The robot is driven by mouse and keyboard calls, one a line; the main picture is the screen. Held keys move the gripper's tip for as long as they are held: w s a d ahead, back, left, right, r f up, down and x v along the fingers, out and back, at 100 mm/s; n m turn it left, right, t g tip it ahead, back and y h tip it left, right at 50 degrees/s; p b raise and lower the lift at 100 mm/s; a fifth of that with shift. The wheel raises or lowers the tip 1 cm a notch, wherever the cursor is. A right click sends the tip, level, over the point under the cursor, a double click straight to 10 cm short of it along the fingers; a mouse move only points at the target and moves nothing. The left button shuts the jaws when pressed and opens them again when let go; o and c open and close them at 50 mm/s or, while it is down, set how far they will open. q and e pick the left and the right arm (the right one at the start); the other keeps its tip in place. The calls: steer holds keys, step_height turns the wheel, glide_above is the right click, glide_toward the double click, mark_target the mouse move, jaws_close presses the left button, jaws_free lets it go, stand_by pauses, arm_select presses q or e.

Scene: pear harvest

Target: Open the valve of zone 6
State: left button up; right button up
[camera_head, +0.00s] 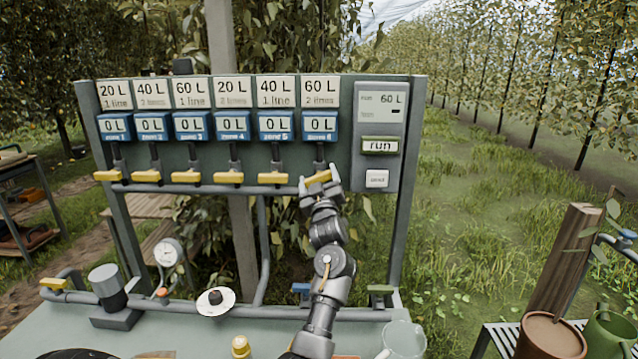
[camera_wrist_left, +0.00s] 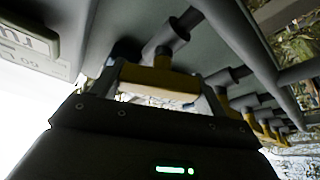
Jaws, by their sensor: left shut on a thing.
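The zone 6 valve has a yellow handle (camera_head: 318,177) on the pipe below the blue zone 6 meter (camera_head: 319,126), which reads 0 L. The handle lies crosswise to its vertical pipe and looks slightly tilted. My left gripper (camera_head: 320,186) reaches up from below and is shut on this handle. In the left wrist view the yellow handle (camera_wrist_left: 158,84) sits between the two fingers. The fingers partly hide the handle in the head view. My right gripper is not in view.
Several other yellow valve handles (camera_head: 228,178) line the same pipe to the left, all crosswise. The control panel (camera_head: 381,135) with a run button (camera_head: 380,145) is close on the right. A bench with gauge, pipes and a clear jug (camera_head: 404,340) lies below.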

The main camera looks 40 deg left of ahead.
arm_select(q)
steer(key=n+g+b, duration=0.1)
steer(key=n, duration=0.3)
steer(key=n+g+y+b, duration=0.1)
steer(key=n+g, duration=0.1)
steer(key=n, duration=0.2)
steer(key=shift+f+n+g, duration=0.15)
steer(key=shift+n+g, duration=0.15)
steer(key=n+g+b, duration=0.1)
steer(key=n, duration=0.2)
steer(key=shift+n+g+h+b, duration=0.7)
steer(key=shift+n+b, duration=0.1)
steer(key=shift+n, duration=1)
steer(key=o, duration=1)
